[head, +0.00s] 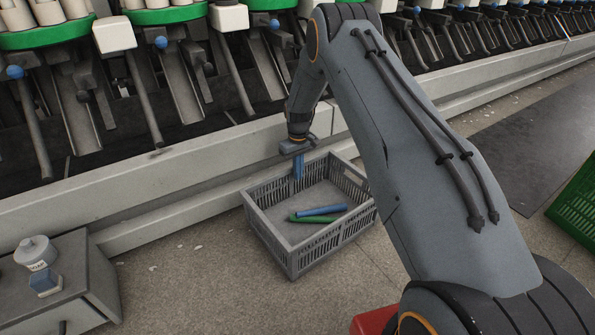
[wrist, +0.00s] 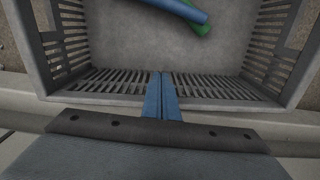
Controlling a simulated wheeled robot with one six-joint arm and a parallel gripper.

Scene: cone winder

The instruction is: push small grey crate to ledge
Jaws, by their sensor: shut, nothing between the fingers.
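The small grey crate (head: 290,243) stands on the floor at the foot of the machine, with slotted walls and an open top. A blue tube (head: 321,210) and a green tube (head: 318,217) lie inside it. My gripper (head: 298,177) points down with its blue fingers shut, at the crate's wall nearest the machine. In the wrist view, the fingers (wrist: 161,85) overlap the middle of the slotted wall (wrist: 110,83); I cannot tell whether they touch it. The ledge (head: 170,195) is the pale machine base running along behind the crate.
A green crate (head: 577,205) is at the right edge, beside a dark mat (head: 530,140). Bare floor (head: 200,290) lies left of the grey crate.

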